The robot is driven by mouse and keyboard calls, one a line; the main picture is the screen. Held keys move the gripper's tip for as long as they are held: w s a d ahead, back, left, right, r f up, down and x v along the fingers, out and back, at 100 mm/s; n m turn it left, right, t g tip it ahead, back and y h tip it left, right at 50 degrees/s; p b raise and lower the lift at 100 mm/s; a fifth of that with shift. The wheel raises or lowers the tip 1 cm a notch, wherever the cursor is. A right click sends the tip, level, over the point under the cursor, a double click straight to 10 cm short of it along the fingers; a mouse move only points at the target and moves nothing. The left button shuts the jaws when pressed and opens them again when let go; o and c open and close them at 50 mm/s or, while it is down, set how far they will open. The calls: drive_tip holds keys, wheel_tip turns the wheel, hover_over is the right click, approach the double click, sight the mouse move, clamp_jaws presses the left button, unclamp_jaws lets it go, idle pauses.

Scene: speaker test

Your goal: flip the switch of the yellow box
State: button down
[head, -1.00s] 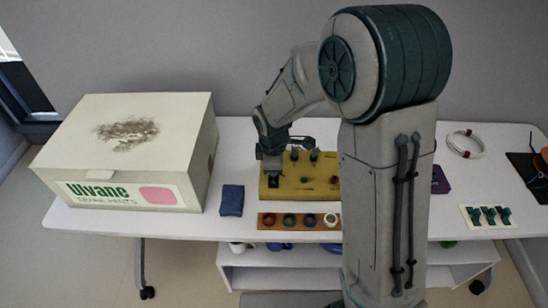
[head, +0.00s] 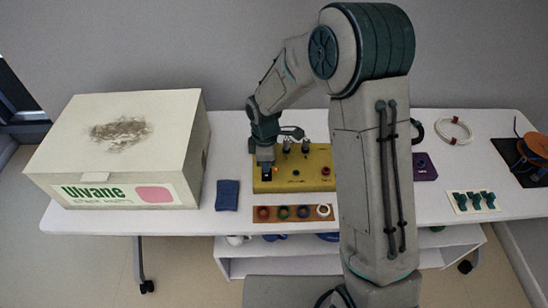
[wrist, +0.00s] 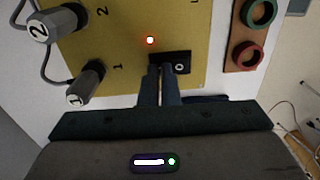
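The yellow box (head: 318,162) stands on the white table, with knobs, plugged-in connectors and a red button on its top. Its black switch (wrist: 184,60) shows in the wrist view, with a lit red lamp (wrist: 150,40) beside it. My gripper (wrist: 160,68) is shut, its two fingers side by side with nothing seen between them. The fingertips are at the edge of the switch and cover part of it; I cannot tell whether they touch it. In the head view my gripper (head: 265,163) is over the box's left end.
A large cream carton (head: 120,165) stands left, with a blue cloth-like item (head: 227,195) between it and the box. A brown strip (head: 265,219) with coloured rings lies in front. A purple item (head: 424,166), a white cable coil (head: 454,131) and a plate of green hooks (head: 474,201) are right.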

drive_tip(key=shift+s+d+f+g, duration=0.1)
drive_tip(key=shift+d+f+g, duration=0.15)
drive_tip(key=shift+f, duration=0.3)
drive_tip(key=shift+s, duration=0.15)
drive_tip(key=shift+s+d, duration=0.1)
drive_tip(key=shift+s, duration=0.35)
drive_tip(key=shift+r, duration=0.1)
wheel_tip(320, 180, up, 15)
drive_tip(key=w+p, duration=0.2)
drive_tip(key=shift+w+a, duration=0.3)
drive_tip(key=shift+a, duration=0.05)
